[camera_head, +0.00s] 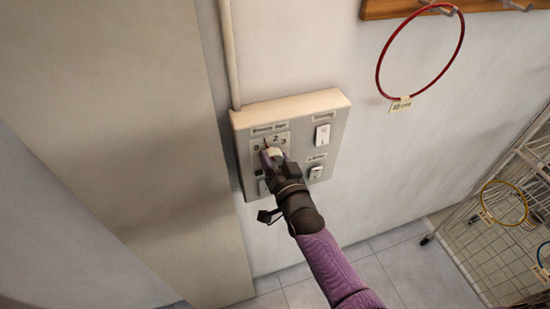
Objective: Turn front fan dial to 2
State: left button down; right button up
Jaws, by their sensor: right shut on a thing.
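A grey-white switch panel (305,141) is fixed to the wall. Its upper left part carries the front fan dial (276,153), with the printed numbers 0, 2 and 3 legible around it. My right gripper (270,158) is at the dial and shut on it; the fingers and wrist hide much of the dial, so I cannot tell which number it points to. The right arm comes in from the bottom right. My left gripper is not in view.
Two white rocker switches (322,135) sit on the panel's right side. A conduit (230,55) runs up from the panel. A red ring (380,62) hangs from a wooden peg rail at top right. A wire rack (510,220) stands at the right.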

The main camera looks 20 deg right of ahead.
jog(key=m, duration=0.4)
jog(key=shift+f+m, duration=0.1)
jog(key=shift+m, duration=0.2)
jog(key=shift+m+b, duration=0.45)
jog(key=shift+m, duration=1.55)
jog(key=o, duration=1.3)
jog(key=shift+s, duration=0.1)
jog(key=s, duration=0.5)
jog(key=s+p, duration=0.1)
jog(key=s, duration=0.3)
jog(key=shift+s+d+f, duration=0.1)
jog(key=shift+s+d, duration=0.1)
jog(key=shift+s, duration=0.2)
jog(key=shift+f, duration=0.15)
